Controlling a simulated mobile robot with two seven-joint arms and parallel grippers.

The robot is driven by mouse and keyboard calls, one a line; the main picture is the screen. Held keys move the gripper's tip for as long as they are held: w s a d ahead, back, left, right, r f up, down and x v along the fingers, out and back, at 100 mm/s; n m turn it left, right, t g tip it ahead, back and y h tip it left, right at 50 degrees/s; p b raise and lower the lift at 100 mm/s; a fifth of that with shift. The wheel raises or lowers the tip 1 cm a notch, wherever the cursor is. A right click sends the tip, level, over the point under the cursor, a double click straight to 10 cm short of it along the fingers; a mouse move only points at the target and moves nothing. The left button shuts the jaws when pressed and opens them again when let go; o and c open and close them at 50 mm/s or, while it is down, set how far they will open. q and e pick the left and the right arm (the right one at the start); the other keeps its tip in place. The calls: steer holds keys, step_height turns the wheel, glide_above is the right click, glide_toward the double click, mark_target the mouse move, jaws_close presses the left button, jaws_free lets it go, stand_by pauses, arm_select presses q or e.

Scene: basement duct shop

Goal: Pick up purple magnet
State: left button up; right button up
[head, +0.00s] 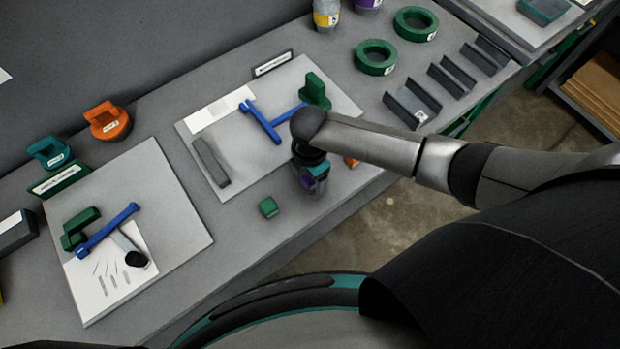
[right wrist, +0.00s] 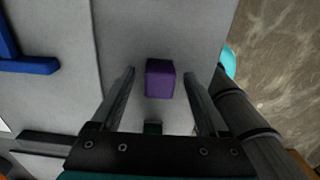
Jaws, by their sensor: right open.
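The purple magnet is a small block that lies on the grey bench in the right wrist view (right wrist: 160,80). It sits between the fingertips of my right gripper (right wrist: 160,74), with a visible gap on each side. My right gripper is open and empty. In the head view my right gripper (head: 311,184) points down near the front edge of the bench, and a purple patch (head: 307,182) shows at it, mostly hidden by the gripper. I cannot tell the gripper's height above the magnet. My left gripper is not in view.
A green block (head: 268,207) stands left of the gripper; an orange piece (head: 351,162) shows partly behind my arm. A light board (head: 232,150) behind holds a blue tool (head: 262,124) and a grey bar (head: 210,161). Another board (head: 180,240) lies left. The bench's front edge is close.

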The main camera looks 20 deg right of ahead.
jaws_close()
stand_by(0.6)
